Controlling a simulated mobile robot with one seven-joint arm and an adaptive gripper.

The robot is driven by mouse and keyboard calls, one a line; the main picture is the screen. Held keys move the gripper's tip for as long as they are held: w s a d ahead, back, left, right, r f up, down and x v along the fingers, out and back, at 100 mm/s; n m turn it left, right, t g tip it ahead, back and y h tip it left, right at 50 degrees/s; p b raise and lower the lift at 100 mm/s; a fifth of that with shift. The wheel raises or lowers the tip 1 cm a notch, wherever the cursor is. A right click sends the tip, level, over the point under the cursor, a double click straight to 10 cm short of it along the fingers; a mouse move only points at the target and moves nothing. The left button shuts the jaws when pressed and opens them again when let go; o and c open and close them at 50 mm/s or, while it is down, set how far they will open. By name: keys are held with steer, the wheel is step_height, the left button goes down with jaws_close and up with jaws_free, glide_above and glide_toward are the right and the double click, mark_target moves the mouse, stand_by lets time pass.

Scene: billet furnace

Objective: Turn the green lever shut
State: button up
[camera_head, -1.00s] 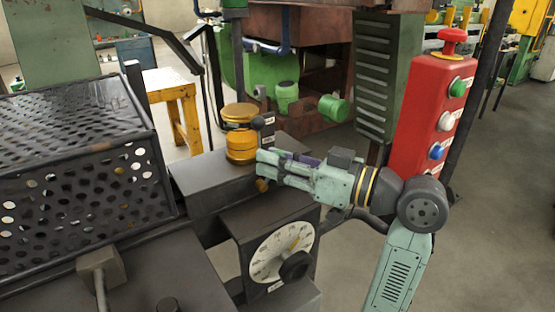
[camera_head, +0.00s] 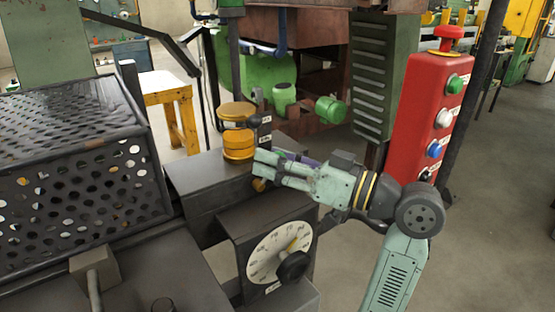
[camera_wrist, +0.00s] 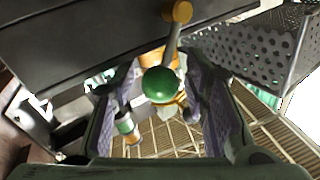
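The green lever shows in the wrist view as a round green ball knob (camera_wrist: 161,85) on a short metal stem. The stem runs up to a brass-coloured pivot (camera_wrist: 177,12) on a dark box. In the head view the pivot (camera_head: 259,185) shows just under my fingertips, and the knob is hidden behind my gripper. My gripper (camera_head: 258,166) points left, at the front of the dark box. In the wrist view its two purple-padded fingers stand apart on either side of the knob, with gaps visible, so it is open around the knob.
A dial box (camera_head: 277,251) with a black knob stands below my gripper. A yellow round stack (camera_head: 238,146) sits on the dark box (camera_head: 205,178). A perforated cage (camera_head: 90,180) is at left. A red button box (camera_head: 428,125) stands close on the right, behind my wrist.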

stand_by(0.3)
steer(key=v, duration=1.2)
steer(key=shift+s, duration=0.1)
steer(key=shift+o, duration=0.2)
